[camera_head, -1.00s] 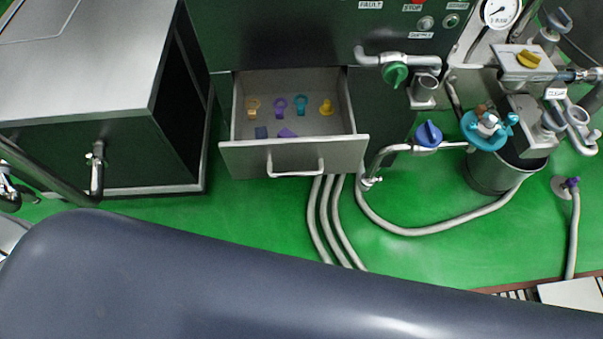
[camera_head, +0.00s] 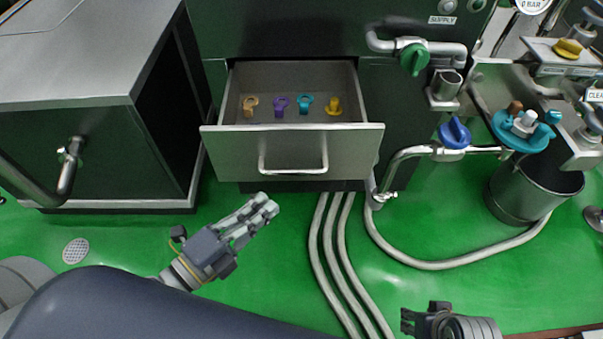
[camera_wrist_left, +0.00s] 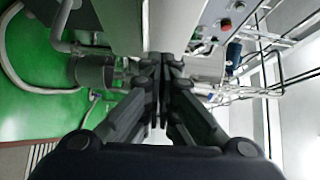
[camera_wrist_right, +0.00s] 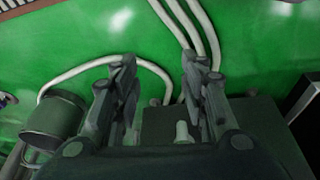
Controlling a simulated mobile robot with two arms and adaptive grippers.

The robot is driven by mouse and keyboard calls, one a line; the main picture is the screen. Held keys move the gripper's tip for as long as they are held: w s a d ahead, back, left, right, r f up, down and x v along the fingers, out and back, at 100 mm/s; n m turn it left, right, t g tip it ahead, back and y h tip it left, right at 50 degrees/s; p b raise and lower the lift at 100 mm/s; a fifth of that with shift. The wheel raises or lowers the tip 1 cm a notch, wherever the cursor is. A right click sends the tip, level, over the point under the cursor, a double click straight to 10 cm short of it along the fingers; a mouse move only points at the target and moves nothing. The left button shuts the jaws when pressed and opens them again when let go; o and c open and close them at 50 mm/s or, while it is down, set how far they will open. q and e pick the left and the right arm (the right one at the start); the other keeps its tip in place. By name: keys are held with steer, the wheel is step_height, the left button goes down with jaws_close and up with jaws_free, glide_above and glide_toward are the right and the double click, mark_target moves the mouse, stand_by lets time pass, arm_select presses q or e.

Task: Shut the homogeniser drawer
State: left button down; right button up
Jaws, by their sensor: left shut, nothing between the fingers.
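The homogeniser drawer (camera_head: 225,153) stands pulled out of the dark green cabinet in the head view. Its grey front has a bar handle (camera_head: 293,171), and small orange, purple, teal and yellow pieces lie inside. My left gripper (camera_head: 268,205) is shut and empty, below and in front of the drawer front, apart from the handle in the picture. In the left wrist view its fingers (camera_wrist_left: 160,62) are together, with a pale panel beyond them. My right gripper (camera_head: 407,320) is at the bottom edge, away from the drawer. In the right wrist view its fingers (camera_wrist_right: 160,75) are apart and empty.
A steel-topped cabinet (camera_head: 80,50) stands to the left. Pipes with a green valve (camera_head: 414,59) and a blue valve (camera_head: 454,133) are right of the drawer. A steel bucket (camera_head: 522,190) stands further right. Several hoses (camera_head: 330,240) cross the green floor.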

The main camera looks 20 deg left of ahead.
mark_target(300, 175)
arm_select(q)
steer(key=shift+m, duration=0.4)
steer(key=x, duration=0.3)
steer(key=p+x, duration=0.1)
steer(key=x, duration=0.3)
steer(key=r+p+x, duration=0.1)
steer(key=x, duration=0.2)
steer(key=shift+w+d, duration=0.1)
steer(key=shift+d, duration=0.2)
steer(key=shift+w+a+f, duration=0.1)
steer(key=shift+w+a, duration=0.2)
steer(key=shift+w, duration=0.5)
steer(key=shift+w+a, duration=0.3)
steer(key=shift+w, duration=0.55)
arm_select(e)
steer(key=shift+s+x, duration=0.2)
steer(key=shift+x, duration=1)
steer(key=shift+s+x, duration=0.25)
steer(key=shift+x, duration=0.9)
steer(key=shift+f, duration=0.1)
